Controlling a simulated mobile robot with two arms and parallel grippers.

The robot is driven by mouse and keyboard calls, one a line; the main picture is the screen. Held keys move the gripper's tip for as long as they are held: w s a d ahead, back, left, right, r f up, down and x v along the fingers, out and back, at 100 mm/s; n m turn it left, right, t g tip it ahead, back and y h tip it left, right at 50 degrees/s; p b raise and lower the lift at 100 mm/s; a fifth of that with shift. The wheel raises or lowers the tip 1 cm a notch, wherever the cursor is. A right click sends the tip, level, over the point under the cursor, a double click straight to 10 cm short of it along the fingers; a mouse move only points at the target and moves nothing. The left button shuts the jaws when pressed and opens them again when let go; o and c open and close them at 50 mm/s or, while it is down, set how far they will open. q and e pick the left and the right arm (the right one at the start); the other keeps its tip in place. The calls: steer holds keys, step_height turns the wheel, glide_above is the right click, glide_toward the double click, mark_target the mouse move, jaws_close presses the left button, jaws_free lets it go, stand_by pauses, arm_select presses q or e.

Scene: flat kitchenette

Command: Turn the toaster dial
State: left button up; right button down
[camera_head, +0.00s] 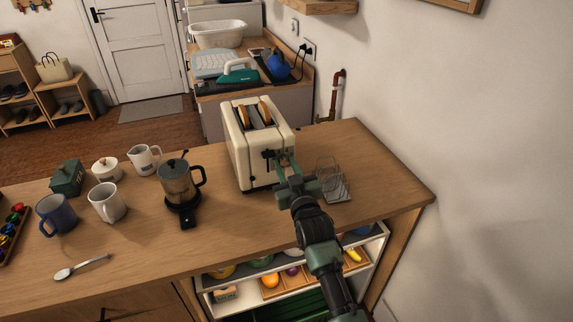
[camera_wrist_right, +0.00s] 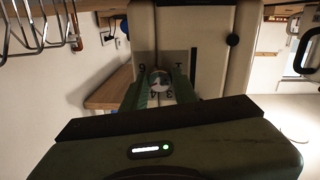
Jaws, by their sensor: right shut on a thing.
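A cream toaster (camera_head: 243,151) stands on the wooden counter with slices of bread (camera_head: 265,112) in its slots. Its end face is towards my right gripper (camera_head: 284,163), which reaches up to it from the front. In the right wrist view the toaster (camera_wrist_right: 214,60) fills the upper middle. There the small round dial (camera_wrist_right: 160,80), with marks around it, sits between the green fingers of my right gripper (camera_wrist_right: 162,92), which is shut on it. In the head view the dial is hidden by the gripper. My left gripper is not in view.
A wire toast rack (camera_head: 335,186) stands just right of my right gripper. A coffee press (camera_head: 176,182), mugs (camera_head: 107,202), and a spoon (camera_head: 82,267) lie to the left. An open shelf with fruit (camera_head: 270,281) is below the counter edge. The counter behind the rack is clear.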

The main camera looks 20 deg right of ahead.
steer(key=shift+f+m, duration=0.2)
steer(key=shift+m, duration=0.3)
steer(key=c, duration=1.1)
jaws_free()
steer(key=shift+r, duration=0.1)
steer(key=shift+s, duration=0.15)
steer(key=s+b, duration=0.1)
steer(key=s, duration=0.6)
steer(key=shift+s, duration=0.3)
steer(key=shift+s+a, duration=0.1)
